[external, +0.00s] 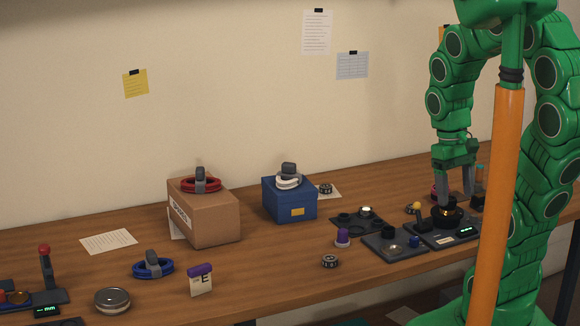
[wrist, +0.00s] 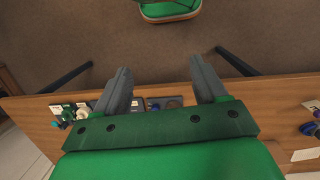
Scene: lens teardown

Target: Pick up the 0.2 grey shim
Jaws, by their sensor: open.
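I cannot pick out the 0.2 grey shim in either view; any marking is too small to read. My gripper (external: 456,196) points down at the right of the bench in the external view. Its two grey fingers are apart, above or around a black ring-shaped part with a gold band (external: 446,214); I cannot tell whether they touch it. That part stands on a dark tray with a green display (external: 465,231). In the wrist view my gripper (wrist: 160,72) has spread fingers with nothing visible held between them.
Dark trays with small parts (external: 385,246) lie left of my gripper. A purple-capped piece (external: 342,238) and a dark knurled ring (external: 330,261) stand nearby. A blue box (external: 289,203) and a cardboard box (external: 207,216) are further left. The front middle wood is mostly bare.

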